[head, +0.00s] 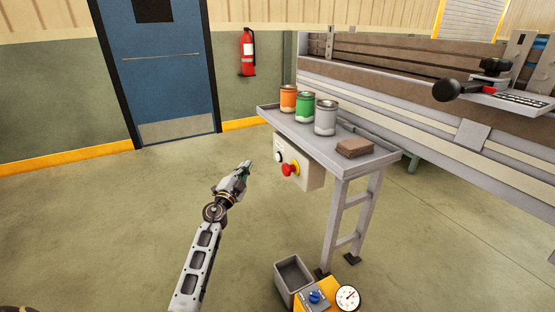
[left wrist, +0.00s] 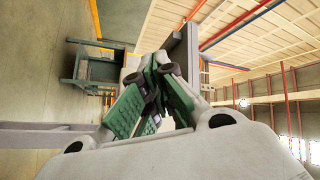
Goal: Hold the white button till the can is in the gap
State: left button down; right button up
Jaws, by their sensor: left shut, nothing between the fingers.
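The white button (head: 279,157) is small and sits on the front of a pale control box (head: 311,173), left of a red mushroom knob on a yellow base (head: 290,169). An orange can (head: 288,100), a green can (head: 304,108) and a grey can (head: 325,118) stand upright in a row on the grey table (head: 377,161). My left gripper (head: 248,164) is shut and empty, left of the button and apart from it in the head view. Its green-padded fingers meet in the left wrist view (left wrist: 163,70). I cannot make out which place is the gap. My right gripper is not in view.
A brown block (head: 354,148) lies at the table's right end. A grey open bin (head: 293,278) and a yellow unit with a blue knob and a gauge (head: 347,297) stand below. A long machine (head: 430,110) runs behind. The floor on the left is clear.

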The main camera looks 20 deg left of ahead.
aim_at(278, 157)
pick_arm(q)
jog(key=shift+w, duration=0.1)
jog(key=w+d+b, duration=0.1)
jog(key=w+d, duration=0.4)
jog(key=w, duration=0.1)
jog(key=shift+w+d, duration=0.15)
jog(key=shift+d, duration=0.25)
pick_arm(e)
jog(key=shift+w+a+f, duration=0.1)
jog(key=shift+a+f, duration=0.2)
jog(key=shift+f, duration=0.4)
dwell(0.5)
